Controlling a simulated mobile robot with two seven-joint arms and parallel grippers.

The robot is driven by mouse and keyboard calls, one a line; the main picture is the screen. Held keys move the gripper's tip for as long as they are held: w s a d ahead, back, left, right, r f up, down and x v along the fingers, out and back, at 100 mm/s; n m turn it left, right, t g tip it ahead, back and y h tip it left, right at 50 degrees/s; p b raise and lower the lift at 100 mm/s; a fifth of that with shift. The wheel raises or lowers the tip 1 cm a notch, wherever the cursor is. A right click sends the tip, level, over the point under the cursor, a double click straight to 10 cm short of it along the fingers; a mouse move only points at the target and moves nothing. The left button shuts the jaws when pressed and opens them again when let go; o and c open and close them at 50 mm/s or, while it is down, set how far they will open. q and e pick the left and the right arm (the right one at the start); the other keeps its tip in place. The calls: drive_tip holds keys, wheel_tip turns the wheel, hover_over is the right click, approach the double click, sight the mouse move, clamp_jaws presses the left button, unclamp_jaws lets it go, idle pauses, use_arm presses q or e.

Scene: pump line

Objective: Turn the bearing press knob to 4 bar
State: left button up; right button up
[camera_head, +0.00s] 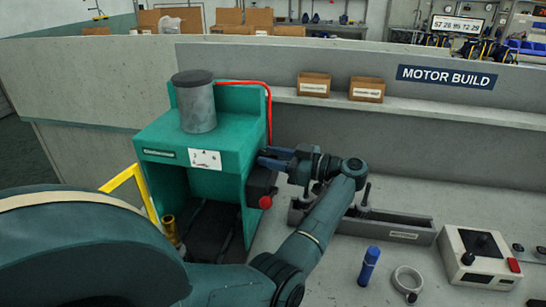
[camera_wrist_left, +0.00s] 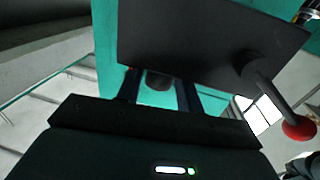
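The bearing press (camera_head: 158,135) is a green machine with a grey cylinder (camera_head: 199,108) on top. A white plate (camera_head: 205,160) with small dark and red marks is on its front; I cannot read a pressure. My left gripper (camera_head: 264,157) is at the press's right side. In the left wrist view a dark round knob (camera_wrist_left: 158,82) shows against the green side, between the two fingers (camera_wrist_left: 160,90). Green shows on both sides of it, so the fingers look open and apart from it. The knob is hidden in the head view. My right gripper is not in view.
A dark box with a red-ball lever (camera_head: 265,202) sits just below the left gripper; the red ball also shows in the left wrist view (camera_wrist_left: 298,128). A red hose (camera_head: 269,105) runs nearby. A grey tray (camera_head: 405,230), blue bottle (camera_head: 369,266), ring (camera_head: 407,280) and control box (camera_head: 480,258) stand to the right.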

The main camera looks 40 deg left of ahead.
use_arm(q)
drive_tip(key=c, duration=0.6)
drive_tip(key=shift+s+r+m+t+p, duration=0.1)
drive_tip(key=shift+r+m+t+p, duration=0.35)
drive_tip(key=shift+p, duration=0.75)
drive_tip(key=shift+f+t+p, duration=0.1)
drive_tip(key=shift+t+p, duration=0.35)
drive_tip(key=shift+p, duration=0.25)
drive_tip(key=shift+s+d+f+m+t+y+p, duration=0.1)
drive_tip(key=shift+f+m+t+y+p, duration=0.05)
drive_tip(key=shift+m+t+y+p, duration=0.4)
drive_tip(key=shift+f+m+t, duration=0.15)
drive_tip(key=shift+m+t, duration=0.25)
drive_tip(key=shift+t, duration=0.35)
drive_tip(key=o, duration=1)
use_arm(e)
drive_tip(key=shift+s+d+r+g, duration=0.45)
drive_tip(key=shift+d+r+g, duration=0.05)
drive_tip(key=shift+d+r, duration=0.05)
use_arm(q)
drive_tip(key=shift+d+f, duration=0.1)
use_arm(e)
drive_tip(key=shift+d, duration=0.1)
